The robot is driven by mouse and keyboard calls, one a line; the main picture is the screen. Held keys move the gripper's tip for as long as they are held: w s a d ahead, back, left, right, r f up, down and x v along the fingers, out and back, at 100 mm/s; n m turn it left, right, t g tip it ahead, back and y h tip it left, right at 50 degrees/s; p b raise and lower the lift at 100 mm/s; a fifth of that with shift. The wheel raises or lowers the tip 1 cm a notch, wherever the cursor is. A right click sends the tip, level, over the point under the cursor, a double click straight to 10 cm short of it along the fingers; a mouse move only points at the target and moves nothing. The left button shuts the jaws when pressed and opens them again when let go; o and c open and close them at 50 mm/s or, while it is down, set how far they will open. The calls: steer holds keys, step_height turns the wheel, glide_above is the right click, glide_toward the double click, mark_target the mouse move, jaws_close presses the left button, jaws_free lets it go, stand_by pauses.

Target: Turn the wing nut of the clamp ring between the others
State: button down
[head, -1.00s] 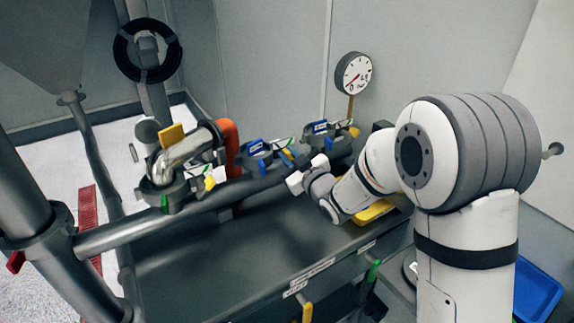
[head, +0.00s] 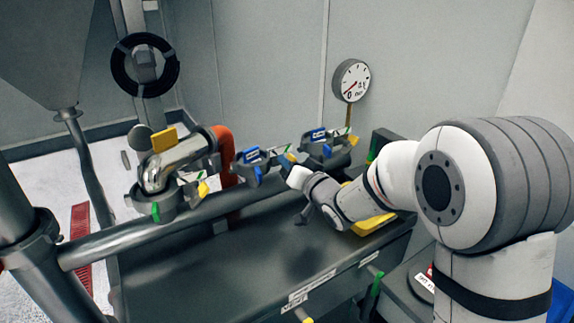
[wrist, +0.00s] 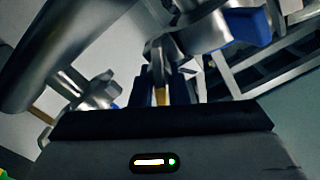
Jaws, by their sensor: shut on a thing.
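The middle clamp ring (head: 258,166), grey with blue parts, sits on the pipe line between the left clamp ring (head: 163,202) and the right clamp ring (head: 325,146). My gripper (head: 290,171) is at the right side of the middle ring. In the wrist view its dark fingers (wrist: 166,88) are shut on the wing nut (wrist: 161,95), seen as a narrow yellowish piece between them. Grey metal parts with a blue piece (wrist: 246,26) lie just beyond the fingers. The wing nut is mostly hidden in the head view.
A dark grey bench (head: 275,250) lies below the clamps. A round gauge (head: 351,80) stands behind on the right. A thick grey pipe (head: 140,238) crosses at the left front. A yellow object (head: 370,222) lies under my arm.

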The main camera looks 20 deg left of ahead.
steer(key=shift+w+d+f+m, duration=0.1)
steer(key=shift+f+m, duration=0.05)
steer(key=shift+m, duration=0.85)
steer(key=c, duration=1.5)
jaws_free()
steer(key=shift+c, duration=0.2)
steer(key=shift+d, duration=0.1)
steer(key=v, duration=0.7)
steer(key=shift+s+d+b, duration=0.15)
steer(key=shift+s+b, duration=0.15)
steer(key=shift+b, duration=0.15)
